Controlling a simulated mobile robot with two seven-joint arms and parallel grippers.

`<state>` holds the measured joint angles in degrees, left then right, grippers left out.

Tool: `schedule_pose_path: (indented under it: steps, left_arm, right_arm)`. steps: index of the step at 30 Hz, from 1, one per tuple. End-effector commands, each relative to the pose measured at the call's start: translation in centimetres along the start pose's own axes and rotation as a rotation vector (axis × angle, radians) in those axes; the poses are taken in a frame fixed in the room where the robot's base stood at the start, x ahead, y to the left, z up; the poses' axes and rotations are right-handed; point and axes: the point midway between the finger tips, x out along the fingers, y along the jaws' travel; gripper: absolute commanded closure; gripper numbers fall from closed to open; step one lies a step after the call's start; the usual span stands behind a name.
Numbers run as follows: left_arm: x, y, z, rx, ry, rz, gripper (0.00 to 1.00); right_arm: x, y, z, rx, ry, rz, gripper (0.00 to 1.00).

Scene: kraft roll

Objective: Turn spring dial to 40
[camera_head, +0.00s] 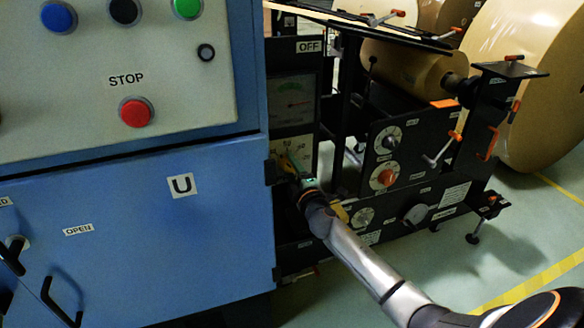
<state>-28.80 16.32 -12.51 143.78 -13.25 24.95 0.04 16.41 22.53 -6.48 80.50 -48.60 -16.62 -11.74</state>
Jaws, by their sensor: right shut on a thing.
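The dial with a pale scale plate (305,147) is on the black machine panel, just right of the blue cabinet. Part of the plate shows above my right gripper (287,165). The scale figures are too small to read surely. My right arm comes in from the lower right, and the gripper is shut at the dial, on its knob. The gripper hides the knob and most of the lower plate. My left gripper is not in view.
A blue cabinet (130,260) with a red STOP button (136,112) stands close on the left. A meter (292,105) sits above the dial. Other dials (388,140) and orange-handled levers (442,150) are to the right, near a large kraft roll (540,85). Floor is clear at lower right.

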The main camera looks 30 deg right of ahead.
Motion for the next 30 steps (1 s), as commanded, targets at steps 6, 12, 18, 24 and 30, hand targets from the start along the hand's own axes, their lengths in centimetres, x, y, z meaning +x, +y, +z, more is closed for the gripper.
schedule_pose_path:
  steps: [6,12,18,24,30]
  left_arm:
    - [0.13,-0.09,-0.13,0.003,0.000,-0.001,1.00]
    - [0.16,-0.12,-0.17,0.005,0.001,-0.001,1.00]
    - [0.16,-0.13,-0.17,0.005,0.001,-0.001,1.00]
    - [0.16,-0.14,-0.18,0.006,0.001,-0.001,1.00]
    - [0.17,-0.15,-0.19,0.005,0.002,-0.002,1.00]
  right_arm:
    - [0.20,0.63,0.04,-0.085,0.000,0.010,1.00]
    - [0.21,0.63,0.06,-0.117,-0.001,0.011,1.00]
    - [0.21,0.63,0.06,-0.122,-0.001,0.011,1.00]
    - [0.21,0.63,0.06,-0.121,-0.001,0.011,1.00]
    - [0.18,0.64,0.06,-0.120,-0.001,0.011,0.23]
